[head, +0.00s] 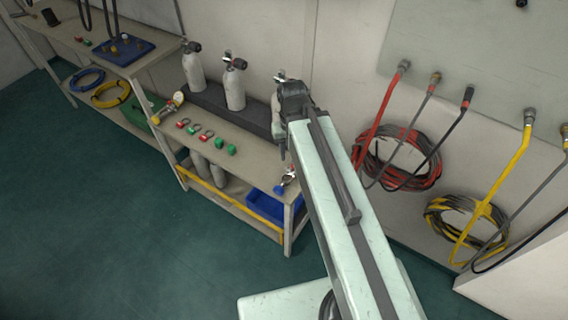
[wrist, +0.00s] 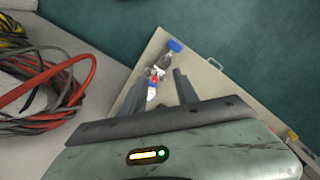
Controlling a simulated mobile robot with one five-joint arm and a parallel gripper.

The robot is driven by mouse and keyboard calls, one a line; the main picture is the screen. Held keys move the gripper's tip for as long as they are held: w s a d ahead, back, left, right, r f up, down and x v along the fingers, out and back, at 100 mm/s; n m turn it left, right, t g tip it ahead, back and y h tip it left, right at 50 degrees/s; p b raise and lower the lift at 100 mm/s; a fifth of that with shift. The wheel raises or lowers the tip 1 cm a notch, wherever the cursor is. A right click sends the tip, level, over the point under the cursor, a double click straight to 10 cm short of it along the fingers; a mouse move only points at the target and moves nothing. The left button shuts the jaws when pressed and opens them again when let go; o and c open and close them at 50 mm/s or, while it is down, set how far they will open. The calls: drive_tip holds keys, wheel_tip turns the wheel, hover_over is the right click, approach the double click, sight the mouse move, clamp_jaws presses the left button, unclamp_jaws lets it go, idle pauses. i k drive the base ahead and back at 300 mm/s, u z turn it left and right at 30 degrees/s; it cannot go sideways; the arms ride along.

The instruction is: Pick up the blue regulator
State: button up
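The blue regulator (head: 279,190) lies at the right front corner of the bench top in the head view, with red and pale metal parts beside its blue end. In the wrist view its blue round end (wrist: 175,46) lies beyond the fingertips, and metal, red, white and blue parts run back between the fingers. I cannot tell whether all these parts are one piece. My gripper (wrist: 157,78) is open, with a finger on either side of these parts. In the head view my gripper (head: 283,150) points down over the bench corner, its fingers partly hidden.
Red and green fittings (head: 203,138) lie further left on the bench (head: 240,160). Grey cylinders (head: 234,88) stand in a dark rack behind. A blue bin (head: 268,205) sits on the lower shelf. Coiled red hoses (head: 405,165) hang on the wall at right.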

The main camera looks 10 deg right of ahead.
sight(290, 172)
drive_tip(key=u, duration=3.5)
drive_tip(key=k, duration=1)
drive_tip(key=z, duration=0.35)
